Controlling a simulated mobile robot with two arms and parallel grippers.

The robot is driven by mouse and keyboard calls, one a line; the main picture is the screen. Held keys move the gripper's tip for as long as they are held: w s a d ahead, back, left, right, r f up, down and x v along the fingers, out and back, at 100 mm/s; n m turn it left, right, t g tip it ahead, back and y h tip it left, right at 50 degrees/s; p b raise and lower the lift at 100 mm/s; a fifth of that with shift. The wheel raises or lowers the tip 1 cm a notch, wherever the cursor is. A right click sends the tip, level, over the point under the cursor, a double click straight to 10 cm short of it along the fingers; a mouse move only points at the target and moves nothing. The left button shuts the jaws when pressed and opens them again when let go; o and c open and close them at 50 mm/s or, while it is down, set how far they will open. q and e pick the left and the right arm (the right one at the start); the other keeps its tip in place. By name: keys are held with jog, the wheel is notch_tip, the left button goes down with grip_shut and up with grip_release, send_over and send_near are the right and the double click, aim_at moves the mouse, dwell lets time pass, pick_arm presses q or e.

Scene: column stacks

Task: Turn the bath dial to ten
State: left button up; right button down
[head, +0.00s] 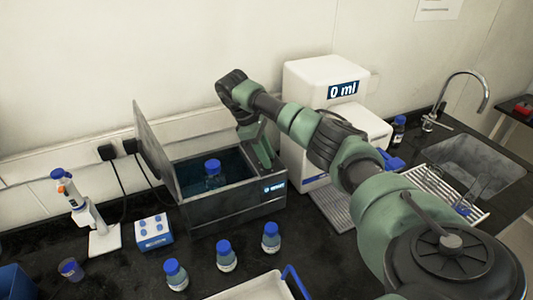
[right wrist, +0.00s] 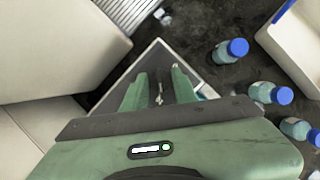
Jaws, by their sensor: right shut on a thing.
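The grey water bath (head: 235,208) stands on the black counter with its lid (head: 155,145) raised at the left. A blue-capped bottle (head: 213,176) stands inside it. A small display (head: 274,188) is on the right of its front face; I cannot read it. My right gripper (head: 263,158) points down at the bath's right end. In the right wrist view, its two fingers (right wrist: 160,82) reach down at a corner of the bath, closed on what appears to be the dial, which is mostly hidden. Its setting cannot be read. My left gripper is out of view.
A white dispenser (head: 318,80) reading 0 ml stands close to the bath's right. Several blue-capped bottles (head: 226,256) stand in front of the bath. A pipette stand (head: 88,215) and blue-white block (head: 153,232) are at left. A white tray (head: 262,288) lies in front; a sink (head: 480,160) is right.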

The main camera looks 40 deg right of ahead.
aim_at(258, 162)
jog(key=shift+m+y, duration=0.4)
jog(key=shift+m, duration=0.7)
jog(key=c, duration=1.1)
grip_release()
jog(key=v, duration=0.7)
jog(key=shift+w+r, duration=0.25)
jog(key=shift+r, duration=0.05)
jog(key=shift+f+p, duration=0.1)
jog(key=shift+p, duration=0.2)
